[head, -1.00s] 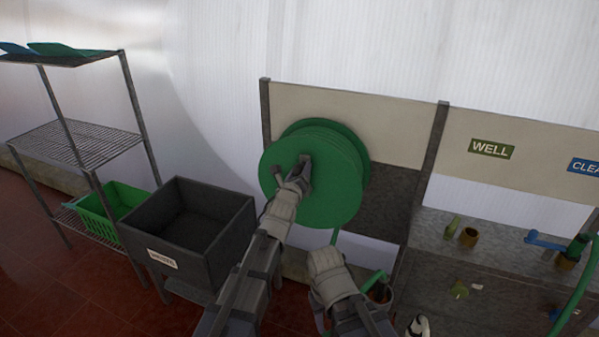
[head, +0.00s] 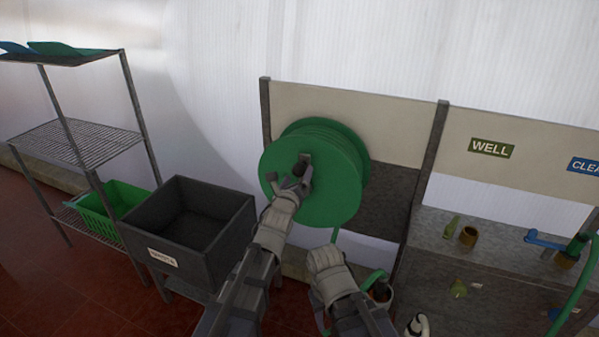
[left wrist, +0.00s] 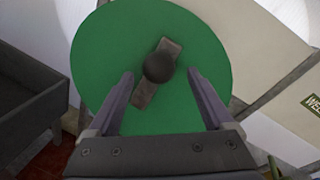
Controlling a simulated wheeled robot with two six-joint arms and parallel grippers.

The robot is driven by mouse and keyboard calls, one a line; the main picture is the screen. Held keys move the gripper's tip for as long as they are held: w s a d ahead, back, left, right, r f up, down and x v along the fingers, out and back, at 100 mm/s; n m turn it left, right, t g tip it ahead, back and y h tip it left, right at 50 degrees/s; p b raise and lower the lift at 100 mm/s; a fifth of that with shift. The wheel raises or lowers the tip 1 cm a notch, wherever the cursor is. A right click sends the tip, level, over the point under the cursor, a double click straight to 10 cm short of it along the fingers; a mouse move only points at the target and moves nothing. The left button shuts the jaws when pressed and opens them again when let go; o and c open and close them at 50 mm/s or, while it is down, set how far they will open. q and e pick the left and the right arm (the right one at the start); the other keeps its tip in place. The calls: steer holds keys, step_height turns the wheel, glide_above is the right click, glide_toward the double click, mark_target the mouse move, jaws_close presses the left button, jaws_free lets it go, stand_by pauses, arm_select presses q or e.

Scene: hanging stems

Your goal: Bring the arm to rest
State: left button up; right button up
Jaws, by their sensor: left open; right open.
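My left gripper (head: 288,182) is open in front of the green hose reel (head: 338,200) in the head view. In the left wrist view its two fingers (left wrist: 160,90) stand apart with nothing between them. The reel's crank with a dark round knob (left wrist: 159,67) lies just beyond the fingertips, clear of them. My right arm (head: 335,285) is low in the head view, below the reel; its jaws are hard to make out there.
A dark grey bin (head: 190,228) and a wire shelf with a green basket (head: 108,207) stand at the left. A bench with a WELL sign (head: 490,148), brass fittings and a green hose (head: 578,285) is at the right. A bucket (head: 380,292) stands near my right arm.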

arm_select(q)
steer(key=s, duration=0.3)
steer(key=shift+s+a+r, duration=0.15)
steer(key=shift+s+a, duration=0.15)
steer(key=shift+s, duration=0.1)
steer(key=s+f+n+g+y, duration=0.2)
steer(key=s+f+n+g, duration=0.65)
steer(key=f+n, duration=0.5)
steer(key=s+a+f+n+g+y, duration=0.1)
steer(key=s+f+n+g, duration=0.1)
steer(key=s+n+g, duration=0.2)
steer(key=s+a+f+n+g+y+p, duration=0.1)
steer(key=s+f+n+g, duration=0.2)
steer(key=s+n, duration=0.7)
steer(key=shift+s+g, duration=0.75)
steer(key=shift+s, duration=2.3)
steer(key=shift+a, duration=0.1)
